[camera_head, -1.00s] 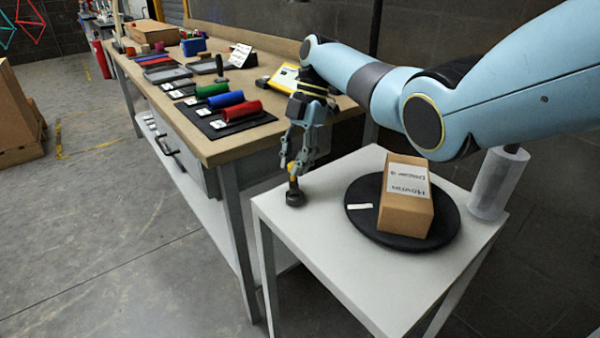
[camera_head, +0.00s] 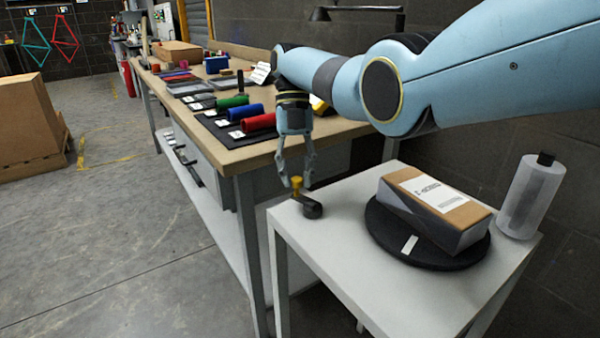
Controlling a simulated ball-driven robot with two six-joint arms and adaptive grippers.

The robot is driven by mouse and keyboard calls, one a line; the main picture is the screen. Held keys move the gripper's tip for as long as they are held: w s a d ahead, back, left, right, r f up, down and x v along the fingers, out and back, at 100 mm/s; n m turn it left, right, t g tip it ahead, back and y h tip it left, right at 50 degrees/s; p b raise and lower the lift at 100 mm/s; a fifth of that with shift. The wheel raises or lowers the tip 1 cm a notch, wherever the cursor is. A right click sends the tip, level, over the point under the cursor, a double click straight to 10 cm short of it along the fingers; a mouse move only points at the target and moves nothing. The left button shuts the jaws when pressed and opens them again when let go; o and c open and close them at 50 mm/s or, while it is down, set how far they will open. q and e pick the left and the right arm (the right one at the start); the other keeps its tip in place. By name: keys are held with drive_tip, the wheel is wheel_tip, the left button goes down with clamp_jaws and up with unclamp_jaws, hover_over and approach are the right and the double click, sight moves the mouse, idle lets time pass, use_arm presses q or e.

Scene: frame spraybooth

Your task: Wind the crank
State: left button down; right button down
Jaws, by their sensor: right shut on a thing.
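The crank (camera_head: 311,208) is a small dark hub with an arm and a yellow upright knob (camera_head: 296,183), at the left corner of the white table (camera_head: 350,258). My right gripper (camera_head: 295,178) points down over it, its fingers on either side of the knob and shut on it. A black round turntable (camera_head: 388,232) is on the same table. A brown cardboard box (camera_head: 432,208) with a white label lies on it, and a pale strip (camera_head: 410,244) marks its near edge. My left gripper is not in view.
A cylindrical roll (camera_head: 532,198) stands at the table's right corner, close to the turntable. The workbench (camera_head: 262,158) behind holds red, blue and green cylinders on dark mats. Cardboard boxes (camera_head: 30,128) stand on the floor at left. The floor between is clear.

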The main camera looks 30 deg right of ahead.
drive_tip(key=shift+s+a+n, duration=0.15)
drive_tip(key=shift+a+n, duration=0.05)
drive_tip(key=shift+n, duration=0.4)
drive_tip(key=shift+f, duration=0.1)
drive_tip(key=c, duration=1.1)
unclamp_jaws()
drive_tip(key=shift+c, duration=0.2)
drive_tip(key=a+v, duration=0.1)
drive_tip(key=v, duration=0.6)
drive_tip(key=shift+w+d+r, duration=0.2)
drive_tip(key=shift+d+r, duration=0.05)
drive_tip(key=shift+d, duration=0.1)
